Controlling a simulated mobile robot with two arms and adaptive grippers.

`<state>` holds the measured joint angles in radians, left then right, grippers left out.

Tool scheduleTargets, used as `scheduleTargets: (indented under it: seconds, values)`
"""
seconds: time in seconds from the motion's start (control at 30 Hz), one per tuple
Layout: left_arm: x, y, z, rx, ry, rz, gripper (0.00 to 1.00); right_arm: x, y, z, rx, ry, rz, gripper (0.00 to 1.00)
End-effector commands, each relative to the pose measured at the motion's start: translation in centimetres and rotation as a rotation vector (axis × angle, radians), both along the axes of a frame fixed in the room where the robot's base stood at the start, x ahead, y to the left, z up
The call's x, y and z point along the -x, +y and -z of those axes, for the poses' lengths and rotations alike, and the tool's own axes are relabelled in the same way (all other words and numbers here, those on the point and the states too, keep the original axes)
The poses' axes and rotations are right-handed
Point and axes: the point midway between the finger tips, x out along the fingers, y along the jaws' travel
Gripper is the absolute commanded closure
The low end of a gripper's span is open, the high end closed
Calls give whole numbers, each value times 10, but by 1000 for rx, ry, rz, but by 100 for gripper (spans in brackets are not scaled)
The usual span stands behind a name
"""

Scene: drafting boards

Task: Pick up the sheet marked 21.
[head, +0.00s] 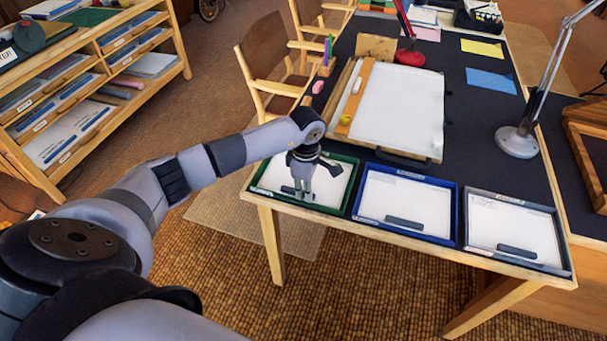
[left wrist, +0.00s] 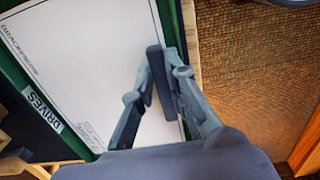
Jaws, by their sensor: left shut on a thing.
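My left gripper (head: 297,191) reaches down into the green-rimmed tray (head: 350,193), the leftmost of three at the table's front edge. In the left wrist view its fingers (left wrist: 158,88) are shut on a dark grey bar (left wrist: 155,62), which lies over a white sheet (left wrist: 85,50) in that tray. The tray's label reads DRIVES. The sheet has a printed title near its edge and small print at a corner. I cannot read the number 21 on any sheet. The blue tray (head: 357,205) and the grey tray (head: 467,230) each hold a white sheet with a dark bar on it.
A drawing board (head: 405,100) with a wooden strip lies behind the trays. A grey lamp (head: 517,141) and a red lamp (head: 410,57) stand on the table. Blue paper (head: 491,81) and yellow paper (head: 482,48) lie farther back. Chairs (head: 268,55) stand along the left side.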

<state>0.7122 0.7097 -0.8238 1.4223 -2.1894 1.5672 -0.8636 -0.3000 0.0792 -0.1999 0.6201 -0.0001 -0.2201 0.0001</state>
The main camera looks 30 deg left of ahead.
Motion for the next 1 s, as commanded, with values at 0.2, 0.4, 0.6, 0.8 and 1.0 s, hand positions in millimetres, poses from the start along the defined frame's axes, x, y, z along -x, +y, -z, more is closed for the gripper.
scheduleTargets:
  seconds: [0.2, 0.4, 0.6, 0.8, 1.0]
  values:
    - [0, 0, -6, 0, -1, 1, 100, 0, 0, -3, 0, 0, 0, 60]
    - [0, 0, -12, 0, -1, 1, 100, 0, 0, -6, 0, 0, 0, 60]
    - [-1, 0, -15, 0, -1, 0, 100, 0, 0, -7, 0, 0, 0, 60]
    - [-3, 1, -29, 0, -1, 0, 100, 0, 0, -15, 0, 0, 0, 60]
    - [-5, 1, -44, -1, -1, 0, 100, 0, 0, -22, 0, 0, 0, 60]
